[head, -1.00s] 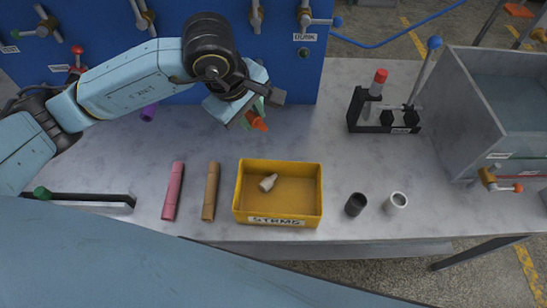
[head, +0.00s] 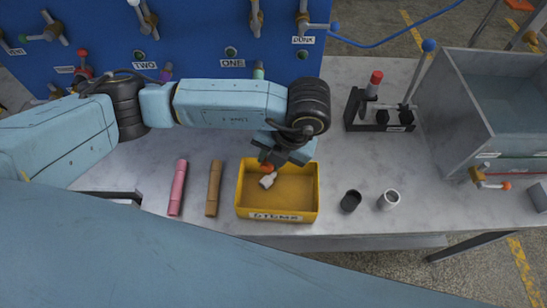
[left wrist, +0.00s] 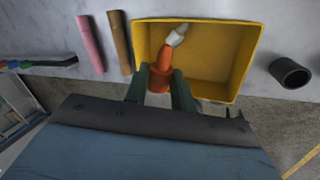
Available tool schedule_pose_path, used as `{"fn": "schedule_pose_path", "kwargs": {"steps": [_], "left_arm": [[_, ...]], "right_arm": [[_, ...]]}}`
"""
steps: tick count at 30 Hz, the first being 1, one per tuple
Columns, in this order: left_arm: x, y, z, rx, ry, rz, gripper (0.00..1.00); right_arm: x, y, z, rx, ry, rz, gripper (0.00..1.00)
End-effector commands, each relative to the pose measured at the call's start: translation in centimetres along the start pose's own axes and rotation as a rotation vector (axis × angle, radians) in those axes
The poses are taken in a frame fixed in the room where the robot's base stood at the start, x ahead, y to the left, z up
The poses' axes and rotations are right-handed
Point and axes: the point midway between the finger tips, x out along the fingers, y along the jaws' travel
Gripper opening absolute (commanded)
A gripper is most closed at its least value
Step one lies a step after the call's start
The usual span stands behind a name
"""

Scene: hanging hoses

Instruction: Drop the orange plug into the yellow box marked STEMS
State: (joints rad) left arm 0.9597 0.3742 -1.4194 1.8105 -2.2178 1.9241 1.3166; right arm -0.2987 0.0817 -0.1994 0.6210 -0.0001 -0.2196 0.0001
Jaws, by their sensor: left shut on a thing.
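The yellow box (head: 304,206) marked STEMS stands on the grey bench, open at the top. My left gripper (head: 273,160) is over the back left part of the box, pointing down. It is shut on the orange plug (left wrist: 162,75), which sits between its green fingers in the left wrist view. The plug also shows in the head view (head: 266,168), partly hidden by the gripper. My right gripper is not in view.
Pink (head: 178,188) and brown (head: 214,188) sticks lie left of the box. A black cup (head: 351,201) and a white cup (head: 389,200) stand to its right. A black rack (head: 380,116) and a grey tank (head: 505,110) are farther right. A blue panel (head: 190,35) rises behind.

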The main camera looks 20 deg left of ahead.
Motion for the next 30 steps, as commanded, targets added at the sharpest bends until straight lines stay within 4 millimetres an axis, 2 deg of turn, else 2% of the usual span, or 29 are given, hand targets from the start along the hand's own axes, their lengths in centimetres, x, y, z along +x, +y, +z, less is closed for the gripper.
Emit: {"fn": "schedule_pose_path", "kwargs": {"steps": [3, 9, 14, 24, 30], "left_arm": [[0.2, -0.5, -0.5, -0.167, 0.057, -0.001, 0.03], [0.6, -0.8, -0.8, -0.304, 0.099, -0.001, 0.03], [1.4, -1.1, -0.9, -0.316, 0.103, -0.002, 0.03], [5.1, -2.4, -0.9, -0.313, 0.103, -0.002, 0.03], [6.3, -2.7, -0.8, -0.314, 0.102, -0.002, 0.03]], "right_arm": [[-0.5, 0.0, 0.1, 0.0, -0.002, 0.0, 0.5], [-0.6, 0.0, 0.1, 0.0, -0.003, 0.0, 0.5], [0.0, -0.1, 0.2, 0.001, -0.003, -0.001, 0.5], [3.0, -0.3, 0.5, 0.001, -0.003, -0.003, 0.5], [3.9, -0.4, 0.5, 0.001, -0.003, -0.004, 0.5]]}}
